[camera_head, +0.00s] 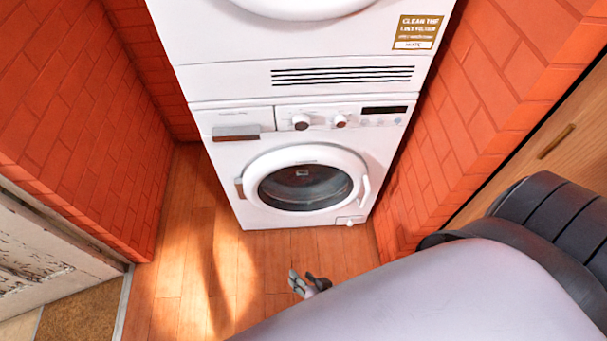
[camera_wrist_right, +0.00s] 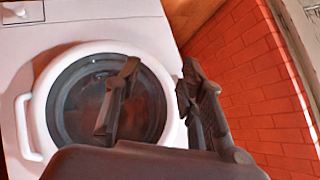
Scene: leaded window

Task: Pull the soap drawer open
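The soap drawer (camera_head: 246,118) is at the upper left of the white washing machine's front in the head view. It looks closed, with a grey-brown handle (camera_head: 237,133) along its lower part. My right gripper (camera_head: 304,279) is in front of and below the machine in the head view, partly hidden by my arm and well apart from the drawer. In the right wrist view, which looks upside down, the two dark fingers (camera_wrist_right: 160,72) are spread with nothing between them. The drawer is not visible there. My left gripper is not in view.
The washing machine's round door (camera_head: 305,187) is closed, with a white handle (camera_head: 366,187) on its right. A second white appliance (camera_head: 340,50) is stacked above. Brick walls stand close on the left (camera_head: 90,120) and right (camera_head: 475,105). The wooden floor (camera_head: 185,260) in front is clear.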

